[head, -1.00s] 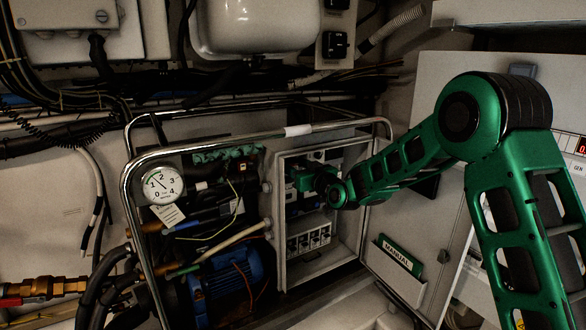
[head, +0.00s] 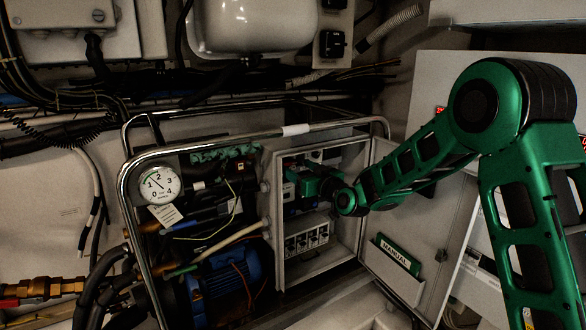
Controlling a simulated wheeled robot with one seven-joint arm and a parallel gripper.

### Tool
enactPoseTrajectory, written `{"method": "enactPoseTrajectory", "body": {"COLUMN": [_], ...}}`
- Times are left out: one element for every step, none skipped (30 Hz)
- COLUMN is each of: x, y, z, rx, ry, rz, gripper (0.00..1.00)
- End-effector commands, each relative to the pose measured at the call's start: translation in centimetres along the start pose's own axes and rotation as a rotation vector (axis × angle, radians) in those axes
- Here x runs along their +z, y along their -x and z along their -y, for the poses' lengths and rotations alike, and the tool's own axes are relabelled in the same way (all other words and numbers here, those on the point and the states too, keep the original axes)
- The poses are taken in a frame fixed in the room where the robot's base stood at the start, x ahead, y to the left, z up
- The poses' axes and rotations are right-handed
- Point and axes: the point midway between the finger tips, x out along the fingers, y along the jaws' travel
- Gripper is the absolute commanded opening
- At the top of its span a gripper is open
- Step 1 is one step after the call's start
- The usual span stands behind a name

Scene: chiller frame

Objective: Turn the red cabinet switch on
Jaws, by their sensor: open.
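The open grey cabinet (head: 277,238) stands at the right end of the tubular metal frame. My gripper (head: 303,183) is inside its upper part, at the end of my green arm reaching in from the right. The gripper is open as far as it shows; its fingertips are small, dark and partly hidden by my wrist. The red switch cannot be made out; my gripper and wrist cover much of the cabinet's upper inside. Whether the gripper touches anything there cannot be told.
A row of small switches or sockets (head: 307,241) sits low in the cabinet. The cabinet door (head: 412,245) hangs open to the right, with a green manual (head: 397,256) in its pocket. A metal tube rail (head: 230,139), hoses and a blue motor (head: 226,277) lie left.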

Motion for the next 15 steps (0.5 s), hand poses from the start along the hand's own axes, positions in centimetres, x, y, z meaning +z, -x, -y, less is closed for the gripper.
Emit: {"method": "enactPoseTrajectory", "body": {"x": [0.0, 0.0, 0.0, 0.0, 0.0, 0.1, 0.0, 0.1, 0.1, 0.1, 0.1, 0.1, 0.1, 0.1, 0.1], "y": [1.1, 1.7, 2.4, 3.0, 3.5, 4.1, 4.6, 5.0, 5.5, 5.8, 6.1, 6.4, 6.5, 6.7, 6.8], "z": [-0.1, -0.1, -0.1, -0.1, -0.1, -0.1, 0.0, 0.0, 0.0, 0.0, 0.0, 0.0, 0.0, 0.0, 0.0], "rx": [0.002, 0.002, 0.002, 0.002, 0.002, 0.002, 0.001, 0.001, 0.001, 0.000, 0.001, 0.001, 0.001, 0.000, 0.000], "ry": [0.000, -0.001, -0.001, -0.001, -0.002, -0.001, -0.002, -0.002, -0.001, -0.002, -0.002, -0.002, -0.002, -0.001, -0.001], "rz": [0.001, 0.002, 0.001, 0.002, 0.001, 0.002, 0.001, 0.002, 0.002, 0.002, 0.002, 0.002, 0.001, 0.000, 0.000], "gripper": [0.66, 0.66, 0.66, 0.66, 0.66, 0.66, 0.66, 0.66, 0.66, 0.66, 0.66, 0.66, 0.66, 0.66, 0.66]}}
